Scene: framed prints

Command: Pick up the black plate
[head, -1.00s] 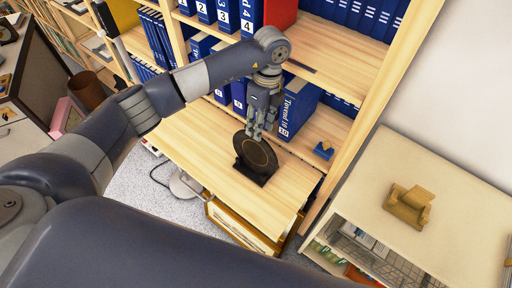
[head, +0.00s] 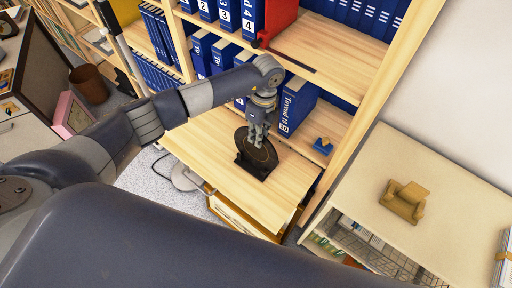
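The black plate (head: 256,151) stands tilted on a small dark stand (head: 248,167) on the wooden desk shelf. It has a thin ring near its rim. My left gripper (head: 258,141) points down at the plate, with its fingertips over the plate's upper part. I cannot tell whether the fingers touch or straddle the rim. My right gripper is not in view.
Blue numbered binders (head: 297,104) stand behind the plate on the shelf. A small blue object (head: 323,146) lies to the right. A white cabinet (head: 437,193) with a tan armchair-shaped object (head: 405,201) stands at right. Bare wood (head: 207,142) lies left of the plate.

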